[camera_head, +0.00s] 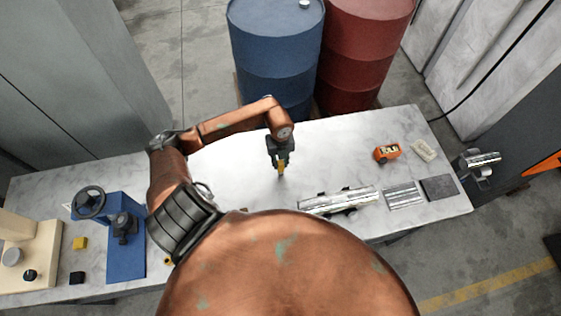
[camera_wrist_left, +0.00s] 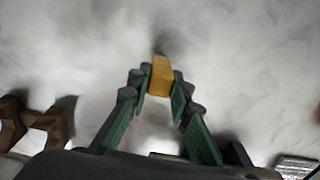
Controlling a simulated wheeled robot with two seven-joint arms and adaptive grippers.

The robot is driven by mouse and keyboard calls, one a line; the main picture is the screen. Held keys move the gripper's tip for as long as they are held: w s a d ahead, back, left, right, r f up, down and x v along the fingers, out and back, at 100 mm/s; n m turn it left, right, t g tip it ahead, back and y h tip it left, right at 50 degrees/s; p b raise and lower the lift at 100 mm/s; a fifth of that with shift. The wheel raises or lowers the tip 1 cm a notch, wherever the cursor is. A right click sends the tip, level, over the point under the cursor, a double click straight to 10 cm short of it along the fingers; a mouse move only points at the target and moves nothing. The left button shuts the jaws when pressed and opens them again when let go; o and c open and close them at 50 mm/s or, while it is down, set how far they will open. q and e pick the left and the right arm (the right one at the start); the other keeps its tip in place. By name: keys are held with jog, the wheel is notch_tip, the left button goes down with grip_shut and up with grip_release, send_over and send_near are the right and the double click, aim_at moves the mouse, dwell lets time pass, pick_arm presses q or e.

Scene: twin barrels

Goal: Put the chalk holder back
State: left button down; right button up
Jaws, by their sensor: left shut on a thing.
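My left gripper (camera_head: 281,168) hangs over the bare middle of the white marbled table (camera_head: 225,165). It is shut on a yellow-orange block-like piece, which looks like the chalk holder (camera_head: 281,171). In the left wrist view the chalk holder (camera_wrist_left: 161,77) sits between the fingertips of the left gripper (camera_wrist_left: 160,84), with a dark end pointing away. I cannot tell whether it touches the table.
Silver rails (camera_head: 338,200), a ribbed plate (camera_head: 403,194) and a dark slab (camera_head: 438,188) lie at right, with an orange item (camera_head: 386,153) behind. Blue (camera_head: 275,45) and red (camera_head: 362,45) barrels stand behind.

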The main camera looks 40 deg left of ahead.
pick_arm(q)
jog(key=shift+f, duration=0.1)
jog(key=shift+f, duration=0.15)
jog(key=c, duration=1.8)
grip_release()
jog(key=shift+o, duration=0.2)
jog(key=shift+r, duration=0.25)
notch_tip(320, 180, up, 12)
jog(key=b, duration=0.2)
